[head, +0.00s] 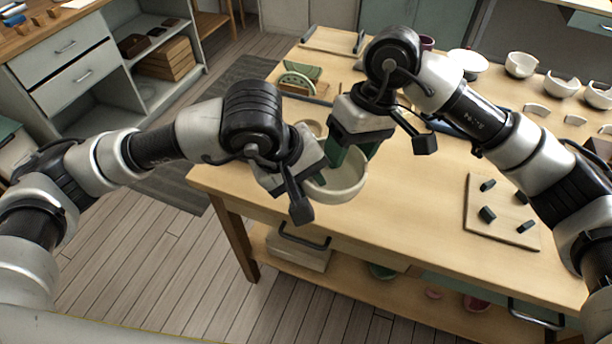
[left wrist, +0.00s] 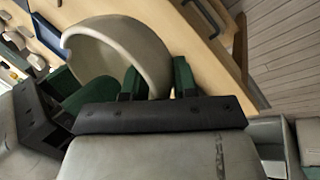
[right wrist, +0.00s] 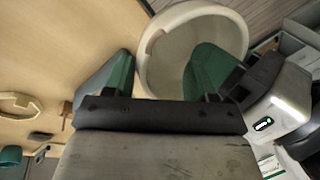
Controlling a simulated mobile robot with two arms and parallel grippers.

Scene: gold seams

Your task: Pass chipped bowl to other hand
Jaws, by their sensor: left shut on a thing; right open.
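The chipped bowl (head: 347,187) is cream-coloured and is held in the air by the table's near left edge. Its chip shows as a notch in the rim in the left wrist view (left wrist: 66,42). My left gripper (head: 312,172) is shut on the bowl's wall, with a green finger on each side of it (left wrist: 157,80). My right gripper (head: 354,148) is open just above the bowl. In the right wrist view its green fingers (right wrist: 160,75) stand apart, one in front of the bowl's inside and one beyond its left rim. Contact there cannot be told.
The wooden table (head: 425,190) has free room in the middle. A board (head: 500,232) with several dark blocks lies at right. Chipped bowls and shards (head: 563,84) stand at the back right. A green piece in a rack (head: 298,82) and a ring-shaped piece (head: 308,127) are behind the grippers.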

